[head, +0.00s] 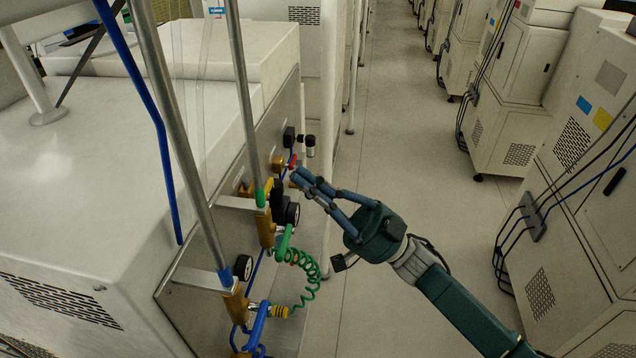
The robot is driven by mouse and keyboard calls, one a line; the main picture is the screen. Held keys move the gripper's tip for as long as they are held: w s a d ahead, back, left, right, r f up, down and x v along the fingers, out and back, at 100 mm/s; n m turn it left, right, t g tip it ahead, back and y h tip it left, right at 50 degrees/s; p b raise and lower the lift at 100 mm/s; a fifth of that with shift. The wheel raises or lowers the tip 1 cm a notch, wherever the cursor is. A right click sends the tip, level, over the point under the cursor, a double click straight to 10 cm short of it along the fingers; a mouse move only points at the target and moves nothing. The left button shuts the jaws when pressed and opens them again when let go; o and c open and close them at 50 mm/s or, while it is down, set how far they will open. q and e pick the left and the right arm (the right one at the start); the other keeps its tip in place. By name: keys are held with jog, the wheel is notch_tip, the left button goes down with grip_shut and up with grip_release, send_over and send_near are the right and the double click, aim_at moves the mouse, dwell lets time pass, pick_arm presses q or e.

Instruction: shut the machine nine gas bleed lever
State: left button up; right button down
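A small red lever (293,160) sits on a brass fitting (278,164) on the side panel of the machine (215,255) at left. I take it for the gas bleed lever, but no machine number is readable. My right gripper (297,174) reaches in from the lower right, with its dark blue fingertips close together right at the red lever. I cannot tell whether they touch it or how far apart they are. The fingers hide part of the fitting. My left gripper is not in view.
Upright metal pipes (244,105) stand before the panel.

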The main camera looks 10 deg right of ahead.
aim_at(267, 188)
jog(key=p+x, duration=0.2)
jog(key=x, duration=0.4)
jog(key=shift+s+d+f+p, duration=0.1)
jog(key=shift+d+f+p, duration=0.1)
jog(key=shift+f, duration=0.95)
jog(key=shift+s+d+f+p, duration=0.1)
jog(key=shift+f+p, duration=0.1)
jog(key=shift+f, duration=0.95)
jog(key=shift+w, duration=0.15)
